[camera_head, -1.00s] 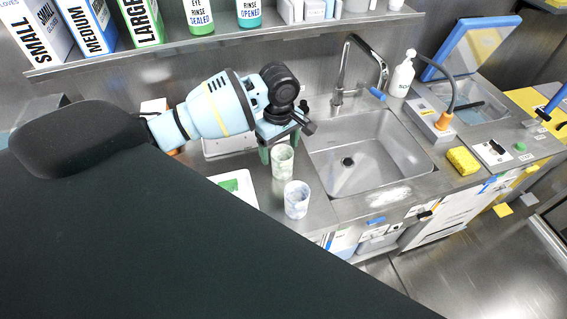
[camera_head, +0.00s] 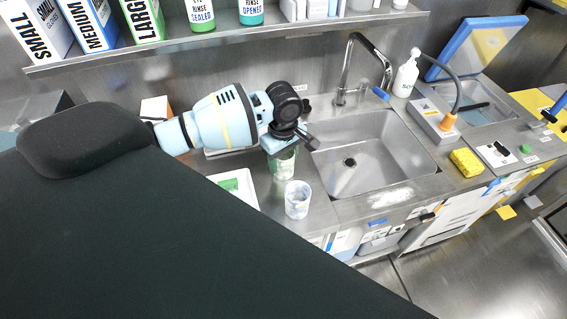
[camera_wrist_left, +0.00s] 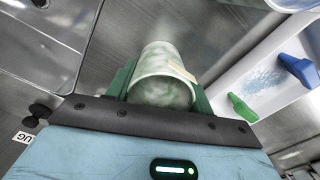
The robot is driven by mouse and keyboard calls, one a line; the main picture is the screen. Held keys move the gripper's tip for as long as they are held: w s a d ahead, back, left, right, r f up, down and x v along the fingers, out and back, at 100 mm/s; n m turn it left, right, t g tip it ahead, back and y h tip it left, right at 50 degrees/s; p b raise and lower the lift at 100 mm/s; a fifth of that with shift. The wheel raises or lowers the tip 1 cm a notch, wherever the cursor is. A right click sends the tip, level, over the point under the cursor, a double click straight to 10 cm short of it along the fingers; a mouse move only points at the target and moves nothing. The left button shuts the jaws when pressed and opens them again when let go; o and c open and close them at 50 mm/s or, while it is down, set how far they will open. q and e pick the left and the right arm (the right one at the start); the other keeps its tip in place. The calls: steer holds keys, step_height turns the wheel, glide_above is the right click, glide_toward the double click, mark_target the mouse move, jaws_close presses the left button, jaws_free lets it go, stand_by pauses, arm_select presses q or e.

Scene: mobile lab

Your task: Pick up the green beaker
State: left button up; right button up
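The green beaker (camera_head: 282,168) stands on the counter left of the sink, its upper part hidden by my left gripper (camera_head: 284,150). In the left wrist view the beaker (camera_wrist_left: 163,85) lies between the two green fingers of the left gripper (camera_wrist_left: 163,92), one on each side. The fingers are very close to its wall; I cannot tell whether they press on it. A second, whitish-blue beaker (camera_head: 297,200) stands just in front of it, apart from the gripper. My right gripper is not in view.
The sink (camera_head: 372,155) with its tap (camera_head: 346,70) is to the right. A white tray (camera_head: 246,190) with a green item lies to the left; it also shows in the left wrist view (camera_wrist_left: 262,70). A shelf (camera_head: 230,42) runs above the counter. A yellow sponge (camera_head: 466,162) lies right of the sink.

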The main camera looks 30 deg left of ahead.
arm_select(q)
steer(key=c, duration=0.4)
